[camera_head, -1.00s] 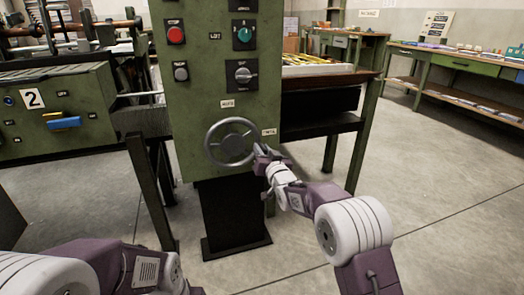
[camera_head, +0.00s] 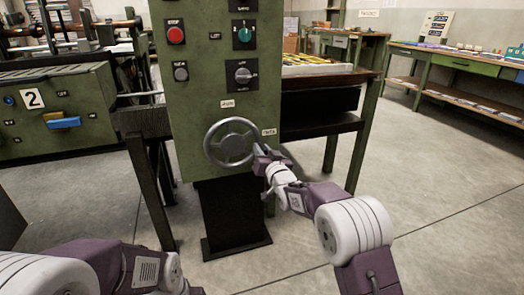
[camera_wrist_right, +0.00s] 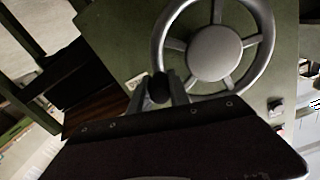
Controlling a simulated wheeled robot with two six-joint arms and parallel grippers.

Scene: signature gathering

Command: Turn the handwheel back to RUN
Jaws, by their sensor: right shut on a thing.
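The handwheel (camera_head: 232,146) is a grey spoked wheel low on the front of a green control panel (camera_head: 205,88). In the right wrist view its hub and rim (camera_wrist_right: 214,52) fill the upper middle. My right gripper (camera_head: 262,153) is at the wheel's right edge. In the right wrist view its fingers (camera_wrist_right: 159,90) are shut on a dark rounded knob beside the rim. Small labels sit above the wheel (camera_head: 228,104) and to its upper right (camera_head: 268,132); their text is too small to read.
A dark-topped bench (camera_head: 320,127) adjoins the panel on the right. Open floor lies beyond.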

